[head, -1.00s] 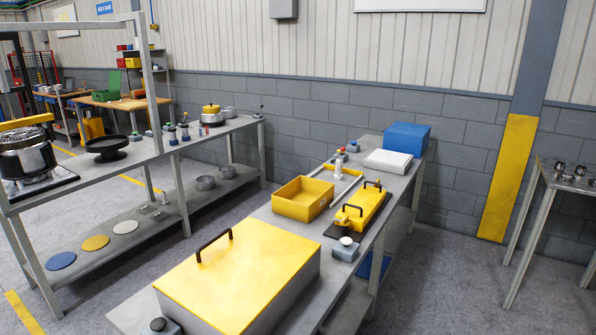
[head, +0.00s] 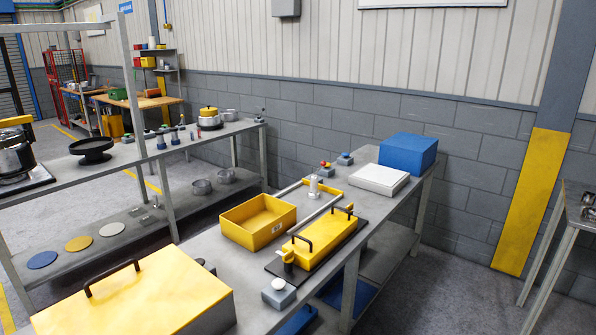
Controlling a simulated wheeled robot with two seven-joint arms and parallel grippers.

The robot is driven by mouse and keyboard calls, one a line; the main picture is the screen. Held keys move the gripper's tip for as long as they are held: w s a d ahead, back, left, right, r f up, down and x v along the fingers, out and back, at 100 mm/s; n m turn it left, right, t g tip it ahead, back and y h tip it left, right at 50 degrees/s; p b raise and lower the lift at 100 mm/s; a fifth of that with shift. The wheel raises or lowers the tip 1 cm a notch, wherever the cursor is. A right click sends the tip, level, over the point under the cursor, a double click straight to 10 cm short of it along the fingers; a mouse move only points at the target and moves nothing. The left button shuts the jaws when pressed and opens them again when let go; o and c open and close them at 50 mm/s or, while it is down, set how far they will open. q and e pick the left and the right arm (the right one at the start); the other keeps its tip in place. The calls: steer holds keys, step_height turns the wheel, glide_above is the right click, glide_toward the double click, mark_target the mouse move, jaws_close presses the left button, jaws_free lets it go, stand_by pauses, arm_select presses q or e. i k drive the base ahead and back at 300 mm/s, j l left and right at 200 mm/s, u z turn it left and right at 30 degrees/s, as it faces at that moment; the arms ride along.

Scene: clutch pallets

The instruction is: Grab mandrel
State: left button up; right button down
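A small silver upright cylinder (head: 314,185) stands by the grey rail on the middle bench, behind the yellow fixture; it may be the mandrel, but I cannot tell for sure. Several small upright parts also stand on the left bench (head: 230,128), too small to identify. The yellow fixture (head: 318,247) with two dark handles lies on a dark plate. Neither of my grippers shows in the head view.
The middle bench also holds an open yellow bin (head: 258,222), a large yellow-lidded box (head: 140,295), a white box (head: 380,179), a blue box (head: 408,155) and a white-topped button box (head: 279,292). Grey floor is free between the benches and at right.

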mark_target(314, 194)
steer(key=i+l, duration=0.3)
steer(key=i+l+u, duration=0.1)
steer(key=i+l, duration=0.15)
steer(key=l, duration=0.15)
steer(key=i+l, duration=0.25)
steer(key=i+l+u, duration=0.1)
steer(key=i+l, duration=0.2)
steer(key=l, duration=0.2)
steer(key=i+l, duration=0.25)
steer(key=l, duration=0.15)
steer(key=i+l+u, duration=0.1)
steer(key=i+l, duration=0.15)
steer(key=l, duration=0.15)
steer(key=i+l, duration=0.2)
steer(key=l, duration=0.2)
steer(key=i+l+u, duration=0.1)
steer(key=i+l, duration=0.15)
steer(key=l, duration=0.15)
steer(key=i+l, duration=0.55)
steer(key=l, duration=0.15)
